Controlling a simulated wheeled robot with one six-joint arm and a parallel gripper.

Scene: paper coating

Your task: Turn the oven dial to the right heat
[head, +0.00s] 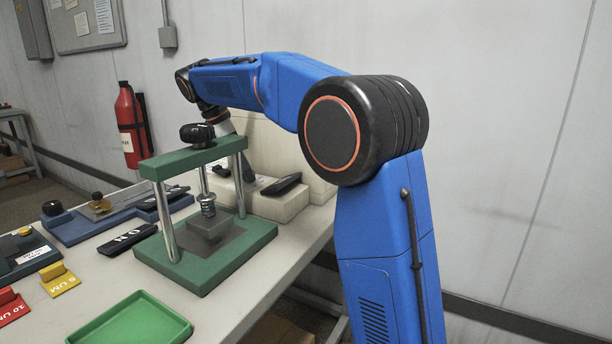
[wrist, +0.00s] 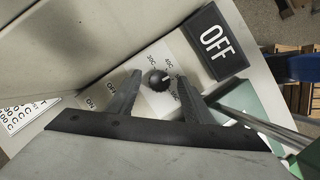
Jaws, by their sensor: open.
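The oven dial (wrist: 158,80) is a small round black knob with a white mark, on a pale panel in the wrist view. My gripper (wrist: 160,84) is open, with one dark finger on each side of the dial. I cannot tell whether either finger touches it. A black OFF plate (wrist: 215,41) is to the right of the dial. In the head view, a cream box (head: 278,206), apparently the oven, stands behind the green press; the dial and my fingers are hidden there.
The green press (head: 205,262) with steel posts stands in front of the cream box. A green tray (head: 133,322), a yellow block (head: 62,283), a red block (head: 10,306) and a blue device (head: 75,226) occupy the bench. A fire extinguisher (head: 130,125) hangs on the wall.

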